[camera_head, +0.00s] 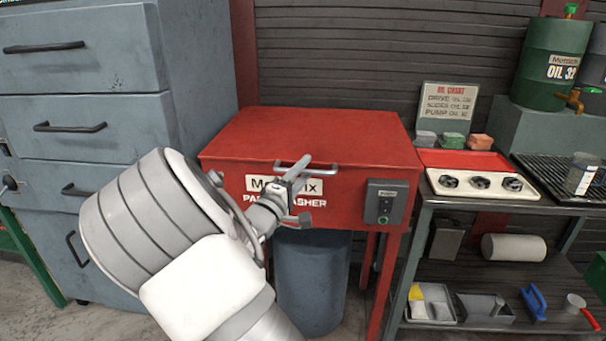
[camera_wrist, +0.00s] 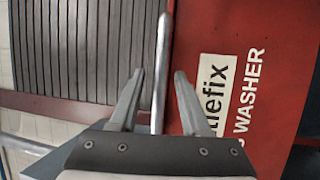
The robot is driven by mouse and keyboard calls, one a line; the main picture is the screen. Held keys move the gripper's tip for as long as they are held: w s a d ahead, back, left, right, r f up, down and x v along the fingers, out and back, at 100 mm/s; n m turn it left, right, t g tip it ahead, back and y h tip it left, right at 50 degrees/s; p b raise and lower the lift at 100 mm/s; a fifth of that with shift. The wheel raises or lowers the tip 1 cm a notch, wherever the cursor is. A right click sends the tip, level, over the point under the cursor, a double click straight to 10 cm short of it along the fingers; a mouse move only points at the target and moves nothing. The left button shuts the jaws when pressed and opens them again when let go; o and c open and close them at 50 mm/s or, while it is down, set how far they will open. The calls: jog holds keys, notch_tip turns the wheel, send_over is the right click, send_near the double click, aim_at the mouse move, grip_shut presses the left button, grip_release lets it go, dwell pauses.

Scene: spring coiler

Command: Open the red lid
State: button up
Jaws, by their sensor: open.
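The red lid (camera_head: 320,132) is the flat top of the red parts washer (camera_head: 345,205) and lies shut. A silver bar handle (camera_head: 326,166) runs along its front edge. My gripper (camera_head: 299,190) is at the front of the washer, by the left part of the handle, and partly covers the white label. In the wrist view, my gripper (camera_wrist: 159,75) is open and the handle (camera_wrist: 161,60) shows between its two fingers, with a gap on each side. I cannot tell whether a finger touches the bar. The red front with white lettering (camera_wrist: 245,85) is on the right.
A grey control box (camera_head: 384,202) sits on the washer's front, right of the handle. Blue-grey drawers (camera_head: 85,125) stand close on the left. A bench (camera_head: 455,200) with a red and white tray (camera_head: 475,182) is on the right. A grey bin (camera_head: 312,280) stands under the washer.

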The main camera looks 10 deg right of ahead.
grip_shut()
dwell(1.5)
